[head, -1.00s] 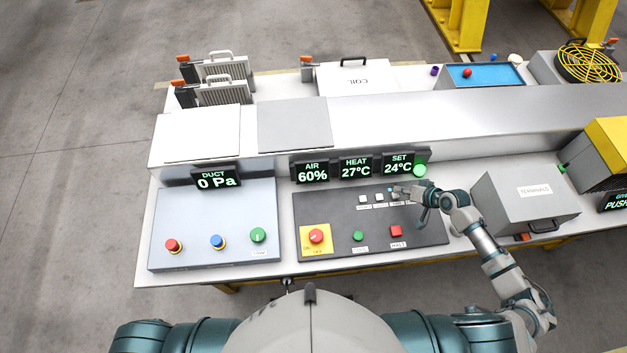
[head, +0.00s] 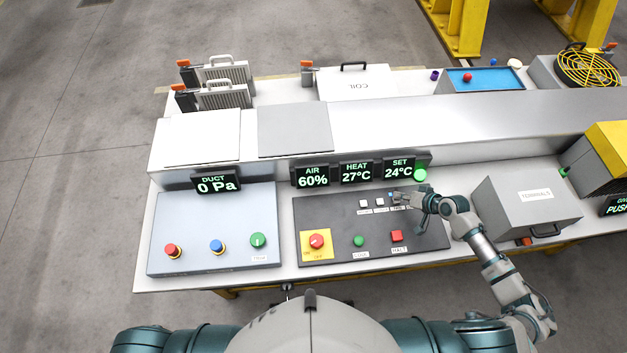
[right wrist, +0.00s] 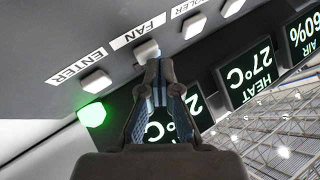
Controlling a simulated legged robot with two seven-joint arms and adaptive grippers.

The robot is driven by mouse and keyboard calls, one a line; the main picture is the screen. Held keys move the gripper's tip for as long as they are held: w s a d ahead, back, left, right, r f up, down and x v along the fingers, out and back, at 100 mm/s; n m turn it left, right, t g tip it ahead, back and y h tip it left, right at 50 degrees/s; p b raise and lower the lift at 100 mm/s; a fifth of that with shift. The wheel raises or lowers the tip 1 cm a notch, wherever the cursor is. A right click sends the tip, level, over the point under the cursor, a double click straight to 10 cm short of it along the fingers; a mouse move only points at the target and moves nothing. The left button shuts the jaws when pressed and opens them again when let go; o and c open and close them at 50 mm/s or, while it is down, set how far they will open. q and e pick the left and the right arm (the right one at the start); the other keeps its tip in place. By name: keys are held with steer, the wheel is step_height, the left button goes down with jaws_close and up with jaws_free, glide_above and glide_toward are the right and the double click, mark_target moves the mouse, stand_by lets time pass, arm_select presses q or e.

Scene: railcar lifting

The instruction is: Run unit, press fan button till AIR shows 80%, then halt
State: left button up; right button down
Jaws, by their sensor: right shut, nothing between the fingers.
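My right gripper (head: 403,198) is shut and empty over the right end of the black control panel's (head: 330,220) upper button row. In the right wrist view its fingertips (right wrist: 158,66) are at the white FAN button (right wrist: 147,50); I cannot tell whether they touch it. The ENTER button (right wrist: 96,80) is beside it. The AIR display (head: 312,177) reads 60%, HEAT (head: 356,172) 27°C and SET (head: 399,168) 24°C. A green lamp (head: 420,175) glows beside SET. The green button (head: 359,241) and red HALT button (head: 397,236) are in front. My left gripper is not in view.
The grey TERMINALS box (head: 525,205) stands close to the right of my right gripper. The duct panel (head: 213,230) with its knobs is at the left, under a display (head: 217,185) reading 0 Pa. The raised grey housing (head: 400,125) runs behind the displays.

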stand_by(0.5)
steer(key=shift+f, duration=0.35)
steer(key=shift+a+r+p, duration=0.1)
steer(key=shift+r+p, duration=0.35)
steer(key=shift+p, duration=0.15)
steer(key=shift+s, duration=0.1)
step_height(320, 180, up, 6)
steer(key=p, duration=0.5)
steer(key=shift+r+p, duration=0.1)
steer(key=shift+p, duration=0.25)
